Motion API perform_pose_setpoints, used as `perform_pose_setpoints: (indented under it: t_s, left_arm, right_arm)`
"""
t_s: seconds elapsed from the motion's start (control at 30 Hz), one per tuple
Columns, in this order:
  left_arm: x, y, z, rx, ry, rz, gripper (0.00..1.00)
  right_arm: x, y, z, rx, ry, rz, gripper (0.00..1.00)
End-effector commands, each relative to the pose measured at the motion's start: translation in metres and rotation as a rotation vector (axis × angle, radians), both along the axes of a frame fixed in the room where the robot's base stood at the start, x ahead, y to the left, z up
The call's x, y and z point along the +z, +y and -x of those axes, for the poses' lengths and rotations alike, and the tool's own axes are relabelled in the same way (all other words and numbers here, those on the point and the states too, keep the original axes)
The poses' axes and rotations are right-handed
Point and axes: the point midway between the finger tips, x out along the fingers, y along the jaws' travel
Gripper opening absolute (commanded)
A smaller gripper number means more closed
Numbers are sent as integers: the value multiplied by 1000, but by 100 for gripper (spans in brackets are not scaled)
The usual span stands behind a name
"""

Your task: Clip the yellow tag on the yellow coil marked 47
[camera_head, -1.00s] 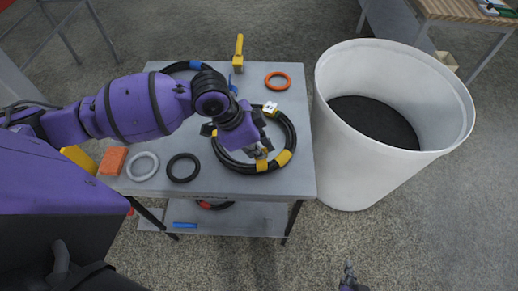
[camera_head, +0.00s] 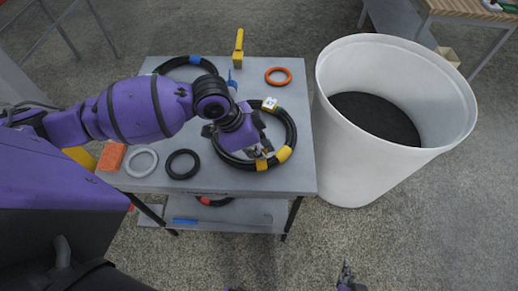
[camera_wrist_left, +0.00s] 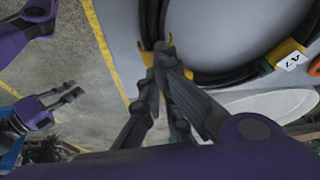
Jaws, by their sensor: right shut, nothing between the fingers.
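The black coil with yellow bands (camera_head: 292,126) lies on the grey table and carries a white label (camera_head: 269,104). In the left wrist view this label (camera_wrist_left: 291,62) shows dark marks like 47, turned sideways. My left gripper (camera_head: 262,153) is over the near side of the coil. In the left wrist view its fingertips (camera_wrist_left: 166,62) are close together around a small yellow piece, the yellow tag (camera_wrist_left: 170,41), at the coil's edge. The fingers partly hide the tag, so I cannot tell whether it sits around the coil. My right gripper (camera_head: 346,274) is low at the bottom edge, shut and empty.
A blue-banded coil (camera_head: 165,66), a yellow upright tool (camera_head: 238,48), an orange ring (camera_head: 278,76), grey and black rings (camera_head: 183,164) and an orange block (camera_head: 112,157) are on the table. A large white bin (camera_head: 345,150) stands close to its right. A lower shelf (camera_head: 240,212) holds more items.

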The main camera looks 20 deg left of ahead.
Motion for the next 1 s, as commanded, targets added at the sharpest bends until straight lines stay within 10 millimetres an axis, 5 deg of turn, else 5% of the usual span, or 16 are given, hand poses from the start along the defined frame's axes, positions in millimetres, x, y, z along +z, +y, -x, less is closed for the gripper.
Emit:
perform_pose_setpoints:
  t_s: [1.0]
  left_arm:
    - [-13, 0, 0, 1, 0, 0, 0]
  right_arm:
    - [-9, -2, 14, -3, 26, 2, 0]
